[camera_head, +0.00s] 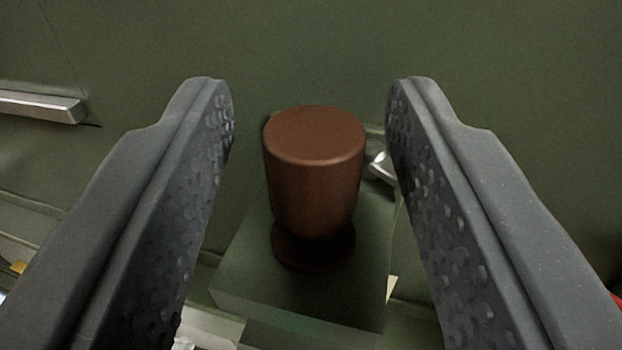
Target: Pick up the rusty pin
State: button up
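The rusty pin (313,180) is a brown cylinder with a wide round head and a darker, flared foot. It stands upright on a green block (300,290) in the middle of the head camera view. My gripper (310,95) is open, with one dark grey textured finger on each side of the pin. There is a clear gap between each finger and the pin, and nothing is held. The pin's lower end, where it meets the block, is partly in shadow.
A green panel (300,45) fills the background. A silver bar (40,106) juts out at the left. A small shiny metal piece (382,167) sits just behind the pin, close to the right finger. A bit of red (617,304) shows at the right edge.

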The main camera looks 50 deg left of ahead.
grip_shut()
jog(key=shift+r, duration=0.1)
